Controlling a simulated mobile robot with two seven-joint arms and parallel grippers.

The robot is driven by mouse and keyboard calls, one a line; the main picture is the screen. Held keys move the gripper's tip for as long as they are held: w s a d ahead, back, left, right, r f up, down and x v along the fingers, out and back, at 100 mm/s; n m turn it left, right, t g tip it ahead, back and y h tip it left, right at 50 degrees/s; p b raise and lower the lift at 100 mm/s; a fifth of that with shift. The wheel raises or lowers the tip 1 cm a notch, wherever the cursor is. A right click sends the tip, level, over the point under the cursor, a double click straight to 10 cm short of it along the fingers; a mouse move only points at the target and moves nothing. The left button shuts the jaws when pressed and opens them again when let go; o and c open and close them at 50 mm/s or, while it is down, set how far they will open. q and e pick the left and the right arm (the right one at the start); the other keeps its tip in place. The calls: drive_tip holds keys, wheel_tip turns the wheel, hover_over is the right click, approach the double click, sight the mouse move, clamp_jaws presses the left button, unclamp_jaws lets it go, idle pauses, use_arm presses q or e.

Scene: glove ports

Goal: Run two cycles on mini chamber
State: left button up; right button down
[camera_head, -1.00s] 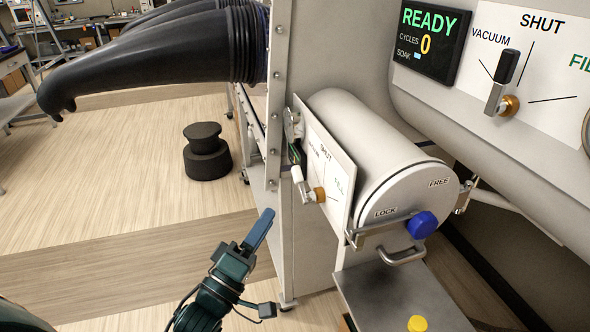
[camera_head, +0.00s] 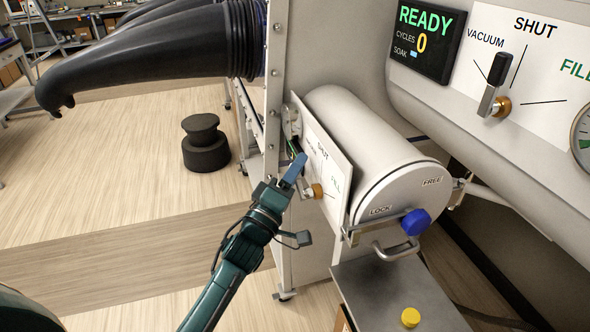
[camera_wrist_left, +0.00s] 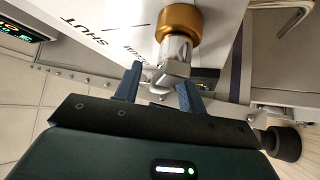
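The mini chamber (camera_head: 365,140) is a white cylinder. Its round end door (camera_head: 405,195) carries a blue knob (camera_head: 416,222) on a latch bar, with LOCK and FREE labels. Its side panel (camera_head: 335,178), marked SHUT and FILL, has a small valve with a brass hub (camera_head: 317,190) and a short lever. My left gripper (camera_head: 297,168) is at this lever and partly hides it. In the left wrist view the gripper (camera_wrist_left: 160,88) is open, its blue fingers apart either side of the metal lever (camera_wrist_left: 176,52); contact cannot be told. My right gripper is not in view.
The display (camera_head: 428,38) reads READY, CYCLES 0. A larger panel valve (camera_head: 492,85) leans toward SHUT. Black gloves (camera_head: 150,55) stick out at upper left. A grey shelf (camera_head: 385,285) with a yellow knob (camera_head: 410,317) sits below the door. A black stool (camera_head: 205,150) stands on open floor.

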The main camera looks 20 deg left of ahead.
use_arm(q)
clamp_jaws()
idle(0.3)
